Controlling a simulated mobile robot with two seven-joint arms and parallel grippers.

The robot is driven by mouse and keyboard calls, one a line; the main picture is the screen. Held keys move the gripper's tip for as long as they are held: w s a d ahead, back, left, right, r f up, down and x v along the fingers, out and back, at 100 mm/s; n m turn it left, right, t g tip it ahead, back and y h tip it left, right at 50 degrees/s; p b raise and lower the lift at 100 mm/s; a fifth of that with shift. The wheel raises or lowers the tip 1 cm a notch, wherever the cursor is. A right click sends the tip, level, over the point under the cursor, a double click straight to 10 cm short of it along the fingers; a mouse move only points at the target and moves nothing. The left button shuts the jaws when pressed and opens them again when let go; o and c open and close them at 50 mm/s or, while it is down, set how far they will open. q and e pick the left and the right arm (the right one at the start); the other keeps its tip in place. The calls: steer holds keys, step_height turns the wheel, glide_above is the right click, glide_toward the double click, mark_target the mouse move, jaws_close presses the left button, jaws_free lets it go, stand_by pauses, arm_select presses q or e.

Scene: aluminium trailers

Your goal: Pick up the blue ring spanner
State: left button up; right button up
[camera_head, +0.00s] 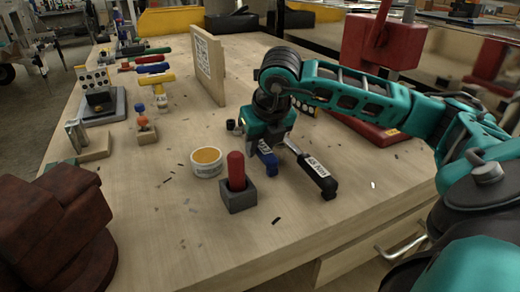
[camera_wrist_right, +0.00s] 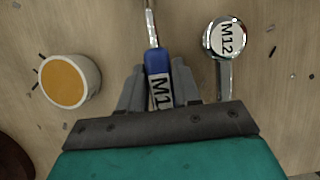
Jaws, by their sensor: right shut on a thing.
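The blue ring spanner (camera_head: 267,157) shows as a blue end below my right gripper (camera_head: 265,144) in the head view. In the right wrist view, its blue handle (camera_wrist_right: 157,62) with a white label lies between the two grey fingers of the right gripper (camera_wrist_right: 158,80). A bright metal shaft runs from the handle to the top edge. The right gripper is shut on the handle. Its far end is out of the wrist view and hidden behind the gripper in the head view. I cannot tell whether it is clear of the bench. My left gripper is not in view.
On the bench (camera_head: 170,220), a black-handled torque wrench (camera_head: 318,177) lies right of the gripper. A metal head marked M12 (camera_wrist_right: 222,38) is close by. A white tub (camera_head: 207,163) and a red handle (camera_head: 236,170) in a grey block stand left. An upright panel (camera_head: 207,65) stands behind.

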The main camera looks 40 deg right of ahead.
jaws_close()
steer(key=shift+r, duration=0.15)
